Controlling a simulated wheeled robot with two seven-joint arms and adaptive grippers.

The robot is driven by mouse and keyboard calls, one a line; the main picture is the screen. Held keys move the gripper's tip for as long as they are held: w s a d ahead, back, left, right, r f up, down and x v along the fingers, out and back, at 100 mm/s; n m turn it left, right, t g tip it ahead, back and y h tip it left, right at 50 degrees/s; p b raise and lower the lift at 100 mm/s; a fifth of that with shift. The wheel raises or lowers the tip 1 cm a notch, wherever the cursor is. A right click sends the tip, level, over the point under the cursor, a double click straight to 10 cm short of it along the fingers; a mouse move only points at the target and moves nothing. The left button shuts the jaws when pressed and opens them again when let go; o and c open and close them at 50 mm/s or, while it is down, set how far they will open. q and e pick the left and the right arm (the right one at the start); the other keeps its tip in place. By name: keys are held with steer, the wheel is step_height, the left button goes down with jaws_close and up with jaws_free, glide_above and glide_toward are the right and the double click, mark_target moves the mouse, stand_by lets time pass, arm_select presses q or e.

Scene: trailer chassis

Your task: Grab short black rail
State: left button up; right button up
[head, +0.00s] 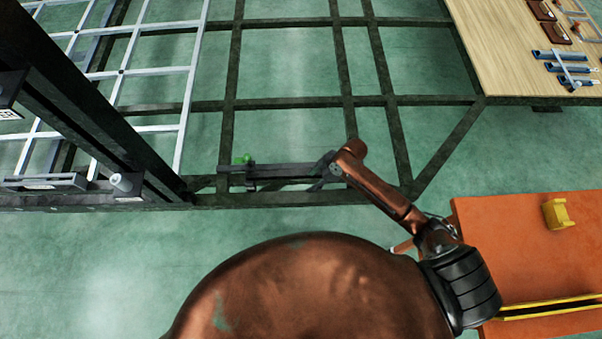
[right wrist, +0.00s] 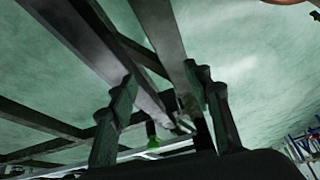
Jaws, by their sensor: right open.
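A short dark rail (head: 282,171) lies level along the near beam of the black chassis frame (head: 300,199) in the head view, with a small green piece (head: 243,159) by its left end. My right gripper (head: 322,168) is at the rail's right end. In the right wrist view its two fingers (right wrist: 162,75) are spread apart, open. Two dark bars run away past and between the fingers there; I cannot tell which one is the short rail or whether a finger touches it. My left gripper is out of view.
A pale metal grid (head: 125,72) and a thick dark post (head: 75,95) stand at the left. An orange table (head: 500,240) with a yellow block (head: 558,213) is at the lower right. A wooden table (head: 495,50) with tools is at the upper right.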

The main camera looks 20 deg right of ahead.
mark_target(301, 172)
steer(key=shift+n, duration=0.6)
steer(key=w, duration=0.1)
steer(key=w+r, duration=0.1)
steer(key=w, duration=0.1)
steer(key=w+d+r, duration=0.1)
steer(key=w, duration=0.1)
steer(key=shift+w, duration=0.5)
steer(key=b+x, duration=0.1)
steer(key=x, duration=0.1)
steer(key=shift+a+f, duration=0.2)
steer(key=shift+f, duration=0.15)
steer(key=x, duration=0.1)
steer(key=b+x, duration=0.1)
steer(key=x, duration=0.1)
steer(key=shift+s+f, duration=0.2)
steer(key=shift+f, duration=0.1)
steer(key=shift+w+a+f+b, duration=0.1)
steer(key=shift+a+f+b, duration=0.15)
steer(key=shift+f+b, duration=0.1)
steer(key=shift+w+a+f, duration=0.1)
steer(key=shift+a+f, duration=0.05)
steer(key=shift+f, duration=0.05)
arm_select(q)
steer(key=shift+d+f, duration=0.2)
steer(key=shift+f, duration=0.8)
arm_select(e)
steer(key=shift+c, duration=0.4)
